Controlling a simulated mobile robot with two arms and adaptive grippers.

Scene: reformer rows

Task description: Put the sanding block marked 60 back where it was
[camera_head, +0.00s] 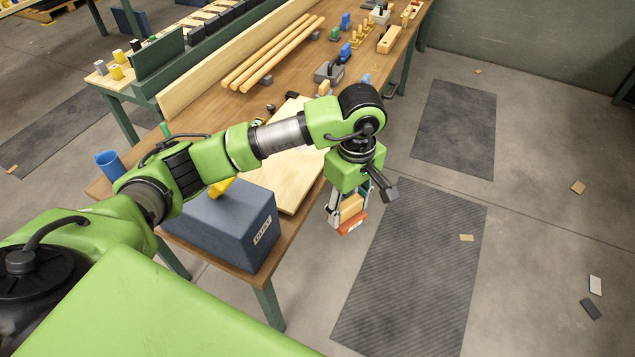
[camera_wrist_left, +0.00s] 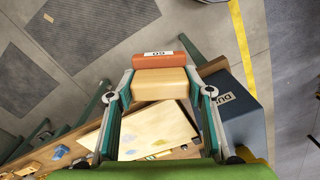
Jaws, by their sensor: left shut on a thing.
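The sanding block (camera_head: 350,212) has a light wooden body and an orange-red face. In the left wrist view the block (camera_wrist_left: 160,84) shows a small white label on its orange side that reads 60, upside down. My left gripper (camera_head: 347,207) is shut on the block's wooden part, one finger on each side. It holds the block in the air beside the right edge of the workbench (camera_head: 250,107), above the floor side. My right gripper is not in view. The place the block came from cannot be told from these frames.
A pale board (camera_head: 292,197) lies on the bench. A dark blue-grey box (camera_head: 225,225) with a label stands at the near corner. A blue cup (camera_head: 109,164) stands at the left edge. Wooden rods (camera_head: 272,55) and small tools lie farther back. Dark mats (camera_head: 415,270) cover the floor.

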